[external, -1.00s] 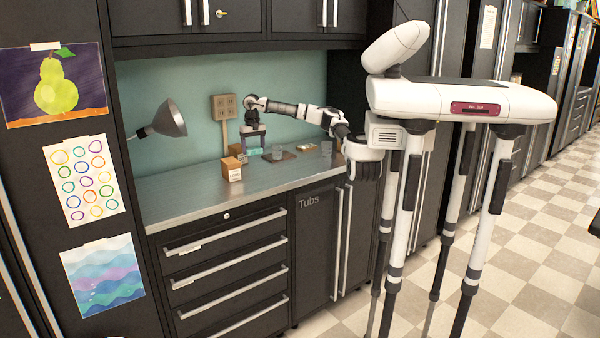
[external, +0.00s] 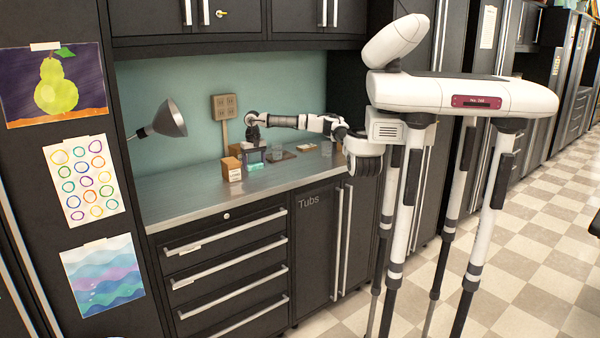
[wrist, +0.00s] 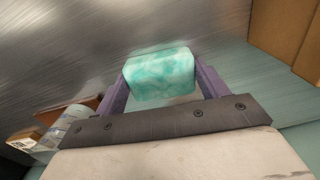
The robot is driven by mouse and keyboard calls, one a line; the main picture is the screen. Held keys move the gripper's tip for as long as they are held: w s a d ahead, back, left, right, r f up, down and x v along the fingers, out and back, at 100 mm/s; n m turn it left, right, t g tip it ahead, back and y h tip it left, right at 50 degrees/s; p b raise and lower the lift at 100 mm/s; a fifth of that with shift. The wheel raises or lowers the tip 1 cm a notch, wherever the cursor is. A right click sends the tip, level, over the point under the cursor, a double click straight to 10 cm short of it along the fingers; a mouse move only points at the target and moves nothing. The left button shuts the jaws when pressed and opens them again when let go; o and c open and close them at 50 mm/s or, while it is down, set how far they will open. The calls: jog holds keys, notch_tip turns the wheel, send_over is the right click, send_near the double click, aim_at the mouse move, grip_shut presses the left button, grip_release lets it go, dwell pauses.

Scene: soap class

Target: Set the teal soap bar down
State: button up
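The teal soap bar (wrist: 160,75) is a marbled teal and white block. In the wrist view it sits between the two purple fingers of my gripper (wrist: 162,78), with a finger against each side. In the external view my gripper (external: 253,157) points down low over the metal counter (external: 205,198), and the small teal soap bar (external: 254,168) shows at its fingertips. The bar is at or just above the counter; I cannot tell if its underside touches.
Cardboard boxes (external: 231,169) stand just left of my gripper. A clear glass (external: 277,153) and a brown board (external: 284,156) are close on its right, with another glass (external: 327,149) farther right. The counter's front strip is clear.

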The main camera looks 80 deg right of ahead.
aim_at(255, 164)
jog(key=o, duration=0.4)
jog(key=r+b, duration=0.1)
jog(key=r, duration=0.5)
jog(key=r+b, duration=0.2)
jog(key=r, duration=0.4)
jog(key=shift+s+r+b, duration=0.2)
jog(key=shift+r+b, duration=0.1)
jog(key=shift+o, duration=0.6)
jog(key=shift+r, duration=0.7)
